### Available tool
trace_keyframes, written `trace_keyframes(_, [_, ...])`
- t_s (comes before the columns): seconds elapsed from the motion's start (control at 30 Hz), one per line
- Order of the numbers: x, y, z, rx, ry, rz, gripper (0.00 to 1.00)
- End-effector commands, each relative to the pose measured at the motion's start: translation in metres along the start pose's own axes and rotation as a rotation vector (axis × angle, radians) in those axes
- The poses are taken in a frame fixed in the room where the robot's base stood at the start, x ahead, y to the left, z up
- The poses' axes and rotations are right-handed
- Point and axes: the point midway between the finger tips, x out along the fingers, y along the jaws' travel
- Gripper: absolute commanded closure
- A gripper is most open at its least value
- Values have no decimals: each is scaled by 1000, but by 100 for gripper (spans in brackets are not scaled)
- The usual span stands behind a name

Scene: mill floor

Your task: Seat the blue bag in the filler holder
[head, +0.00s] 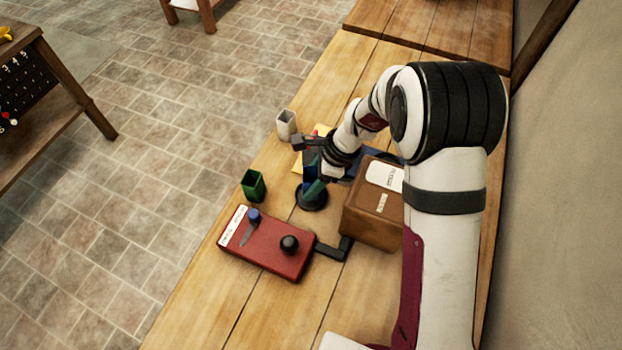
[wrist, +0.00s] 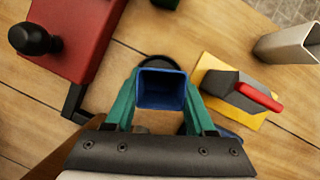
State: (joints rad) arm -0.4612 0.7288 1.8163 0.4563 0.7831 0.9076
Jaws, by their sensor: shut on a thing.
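The blue bag (wrist: 162,90) is a square, open-topped blue sleeve, held upright between the green fingers of my gripper (wrist: 161,104) in the wrist view. In the head view the blue bag (head: 310,174) is partly hidden by my gripper (head: 314,185). A dark round base (head: 312,203) shows directly below the bag; its rim (wrist: 158,61) shows behind the bag in the wrist view. It looks like the filler holder, though most of it is covered. I cannot tell whether the bag touches it.
A red box (head: 266,245) with black and blue knobs stands nearby, a dark bracket (head: 335,249) beside it. A green bag (head: 253,185) and a grey one (head: 286,125) stand near the table edge. A brown box (head: 372,210) is close on the right. A yellow plate (wrist: 211,68) carries a red-handled block.

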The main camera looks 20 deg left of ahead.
Motion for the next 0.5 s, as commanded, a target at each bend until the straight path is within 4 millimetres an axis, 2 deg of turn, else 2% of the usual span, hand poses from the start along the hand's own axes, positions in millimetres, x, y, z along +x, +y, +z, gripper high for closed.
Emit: trace_keyframes(0.5, [10,0,-4,1,-1,1,100])
